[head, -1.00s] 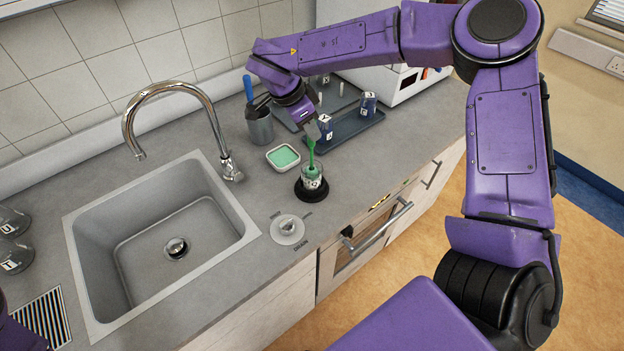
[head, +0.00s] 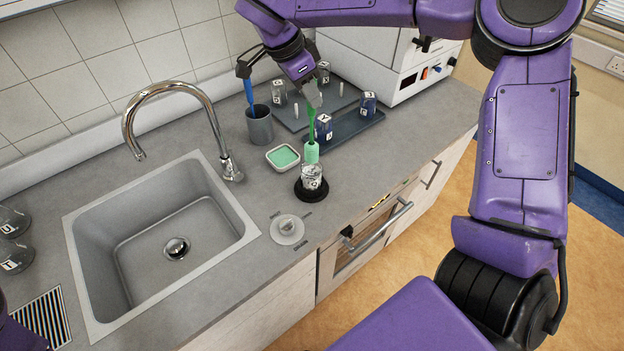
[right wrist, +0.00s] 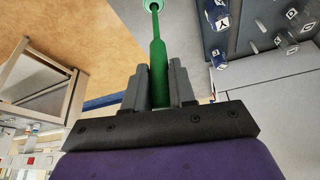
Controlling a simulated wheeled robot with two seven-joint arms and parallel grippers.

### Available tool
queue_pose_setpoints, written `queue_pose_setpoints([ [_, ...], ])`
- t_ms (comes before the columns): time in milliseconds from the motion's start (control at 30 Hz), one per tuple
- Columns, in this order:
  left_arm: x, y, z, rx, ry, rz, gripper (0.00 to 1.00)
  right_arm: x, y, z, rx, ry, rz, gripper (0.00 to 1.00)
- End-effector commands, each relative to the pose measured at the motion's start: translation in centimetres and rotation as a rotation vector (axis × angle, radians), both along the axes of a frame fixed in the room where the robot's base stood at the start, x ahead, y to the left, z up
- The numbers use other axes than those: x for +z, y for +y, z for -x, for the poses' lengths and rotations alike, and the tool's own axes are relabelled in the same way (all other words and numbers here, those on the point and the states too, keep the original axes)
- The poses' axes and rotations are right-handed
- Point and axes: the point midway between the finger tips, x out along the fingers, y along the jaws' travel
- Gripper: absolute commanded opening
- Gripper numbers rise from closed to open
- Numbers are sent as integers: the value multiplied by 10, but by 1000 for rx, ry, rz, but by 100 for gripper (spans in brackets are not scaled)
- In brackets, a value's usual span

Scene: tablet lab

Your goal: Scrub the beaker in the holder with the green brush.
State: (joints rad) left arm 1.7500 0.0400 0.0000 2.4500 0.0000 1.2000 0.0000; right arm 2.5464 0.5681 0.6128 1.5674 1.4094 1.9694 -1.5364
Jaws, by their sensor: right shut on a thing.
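My right gripper (head: 314,98) is shut on the green brush (head: 312,150), which hangs head down. The brush also shows between the fingers in the right wrist view (right wrist: 158,60). The clear beaker (head: 312,178) stands upright in the round black holder (head: 311,193) on the counter. The brush head is above the beaker's mouth and looks apart from it. My left gripper is not in view; only a bit of purple arm shows at the lower left edge of the head view.
A dish of green stuff (head: 283,157) and a grey cup with a blue-handled tool (head: 259,126) stand behind the beaker. A dark tray (head: 350,127) with labelled bottles is to the right. The sink (head: 160,225) and tap (head: 215,130) lie left. A white machine (head: 385,65) stands behind.

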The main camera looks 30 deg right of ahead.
Motion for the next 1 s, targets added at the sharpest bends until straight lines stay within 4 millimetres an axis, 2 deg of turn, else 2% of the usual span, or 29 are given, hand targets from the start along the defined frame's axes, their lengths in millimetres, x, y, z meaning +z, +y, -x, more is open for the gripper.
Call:
queue_pose_setpoints([
  [367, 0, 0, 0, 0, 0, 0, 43, 6, 0, 0, 1, 0, 0, 0],
  [700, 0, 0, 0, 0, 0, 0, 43, 40, 0, 0, 0, 0, 0, 0],
  [1000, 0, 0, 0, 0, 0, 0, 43, 45, 0, 0, 1, 0, 0, 0],
])
